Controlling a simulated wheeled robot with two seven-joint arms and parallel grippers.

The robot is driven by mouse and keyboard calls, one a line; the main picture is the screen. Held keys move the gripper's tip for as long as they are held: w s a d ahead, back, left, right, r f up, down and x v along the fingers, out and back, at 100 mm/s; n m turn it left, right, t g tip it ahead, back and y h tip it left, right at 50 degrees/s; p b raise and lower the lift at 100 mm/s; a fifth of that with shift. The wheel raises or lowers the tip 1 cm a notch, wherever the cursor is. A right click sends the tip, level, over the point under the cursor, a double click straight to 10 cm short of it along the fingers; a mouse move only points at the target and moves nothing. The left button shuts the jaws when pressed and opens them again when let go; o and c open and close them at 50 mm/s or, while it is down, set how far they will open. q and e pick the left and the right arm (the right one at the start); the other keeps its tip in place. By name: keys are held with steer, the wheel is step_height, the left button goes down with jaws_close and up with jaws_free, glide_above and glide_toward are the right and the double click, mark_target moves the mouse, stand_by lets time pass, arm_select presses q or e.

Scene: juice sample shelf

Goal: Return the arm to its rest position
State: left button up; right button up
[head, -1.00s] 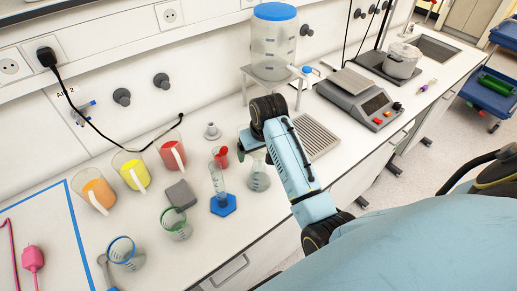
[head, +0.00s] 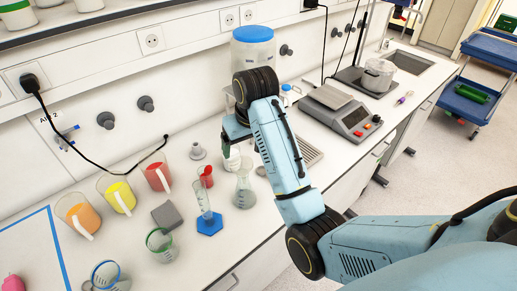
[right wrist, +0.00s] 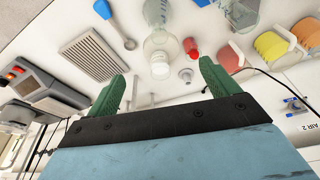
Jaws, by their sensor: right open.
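My right arm (head: 280,150) reaches in from the lower right in the head view, bent at a dark elbow joint, over the lab bench. My right gripper (head: 235,132) hangs above the bench behind the conical flask (head: 244,190), partly hidden by its own wrist. In the right wrist view its two green fingers (right wrist: 162,88) are spread wide apart with nothing between them. The flask shows beyond the fingers in that view (right wrist: 160,45), apart from them. My left gripper is in neither view.
Beakers of orange (head: 82,218), yellow (head: 120,197) and red liquid (head: 157,175) stand at left. A measuring cylinder (head: 206,210) on a blue base stands beside the flask. A blue-lidded container (head: 252,48) is behind my wrist; a grey scale (head: 345,120) is right.

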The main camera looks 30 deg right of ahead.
steer(key=s+d+f, duration=0.1)
steer(key=s+f, duration=0.9)
steer(key=s, duration=0.2)
steer(key=s+a+f+n, duration=0.1)
steer(key=s+f+n, duration=0.1)
steer(key=s, duration=1.4)
step_height(320, 180, down, 36)
steer(key=s+g+b, duration=0.1)
steer(key=s+b, duration=0.2)
steer(key=b, duration=0.7)
arm_select(q)
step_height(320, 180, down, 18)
steer(key=b, duration=0.8)
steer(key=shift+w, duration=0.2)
arm_select(e)
steer(key=s+d+f, duration=0.1)
steer(key=s+f, duration=0.7)
steer(key=f, duration=0.2)
steer(key=s+d+f+g, duration=0.1)
steer(key=s+f, duration=0.6)
steer(key=f, duration=0.4)
steer(key=shift+s+d+f, duration=0.2)
steer(key=shift+s+f, duration=0.1)
steer(key=shift+s, duration=0.05)
